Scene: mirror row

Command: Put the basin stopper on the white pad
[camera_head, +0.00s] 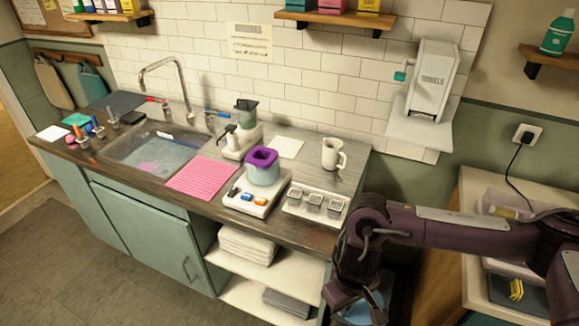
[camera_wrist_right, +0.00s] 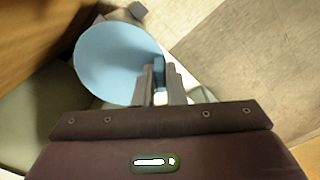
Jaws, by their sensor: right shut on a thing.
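A round light-blue disc, which looks like the basin stopper (camera_wrist_right: 112,62), is held at its edge by my right gripper (camera_wrist_right: 160,78). The fingers are shut on a small darker blue part at the disc's rim. In the head view the stopper (camera_head: 364,309) shows partly below my right wrist, low in front of the counter's right end. A white pad (camera_head: 286,147) lies flat on the counter near the tiled wall, left of the white mug. Another white sheet (camera_head: 52,133) lies at the counter's far left. I cannot tell which one is meant. My left gripper is not in view.
On the counter are a sink (camera_head: 155,150), a pink mat (camera_head: 201,175), a scale with a purple-rimmed pot (camera_head: 264,168), a mug (camera_head: 333,154), a coffee-maker-like device (camera_head: 240,130) and a tray of small cups (camera_head: 315,204). A white dispenser (camera_head: 430,85) hangs at right.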

